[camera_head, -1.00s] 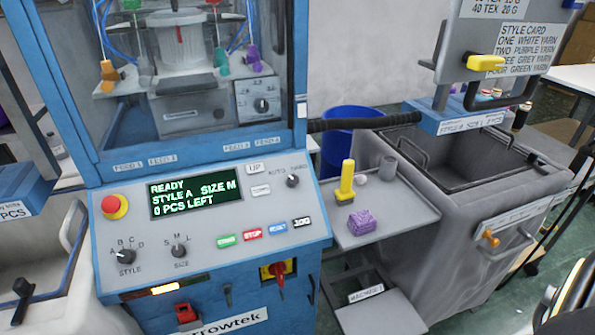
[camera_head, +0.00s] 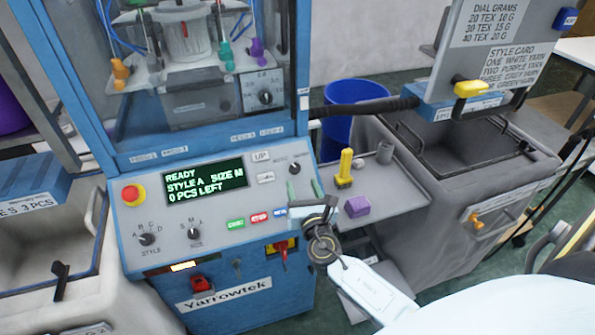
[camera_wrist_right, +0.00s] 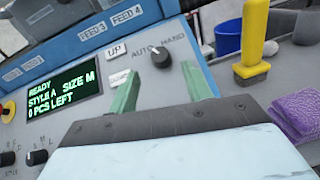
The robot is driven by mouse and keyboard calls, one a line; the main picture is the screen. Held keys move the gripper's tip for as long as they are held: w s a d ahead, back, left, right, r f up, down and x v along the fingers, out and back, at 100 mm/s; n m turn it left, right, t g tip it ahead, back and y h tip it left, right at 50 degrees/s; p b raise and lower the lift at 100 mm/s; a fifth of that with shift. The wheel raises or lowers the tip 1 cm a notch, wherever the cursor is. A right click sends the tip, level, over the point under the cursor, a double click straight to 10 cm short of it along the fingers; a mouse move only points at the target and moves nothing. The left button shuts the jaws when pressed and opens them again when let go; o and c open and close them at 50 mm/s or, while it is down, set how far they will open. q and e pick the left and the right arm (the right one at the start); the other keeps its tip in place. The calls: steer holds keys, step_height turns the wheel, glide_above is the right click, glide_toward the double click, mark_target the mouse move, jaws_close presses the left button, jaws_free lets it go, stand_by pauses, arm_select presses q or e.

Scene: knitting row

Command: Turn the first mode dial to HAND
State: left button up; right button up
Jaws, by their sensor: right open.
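The mode dial (camera_head: 295,169) is a small dark knob at the upper right of the first machine's control panel (camera_head: 222,215). In the right wrist view the mode dial (camera_wrist_right: 161,56) has AUTO on its left and HAND on its right, and its pointer aims up toward AUTO. My right gripper (camera_head: 304,189) is over the panel's right side, just below the dial in the head view. In the right wrist view its two green fingertips (camera_wrist_right: 160,88) are apart, with nothing between them, below the dial. My left gripper is not in view.
The red emergency button (camera_head: 132,194) is at the panel's left. A dark bar (camera_head: 365,107) sticks out above the shelf.

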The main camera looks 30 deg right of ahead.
mark_target(296, 170)
steer(key=x, duration=0.6)
steer(key=c, duration=1)
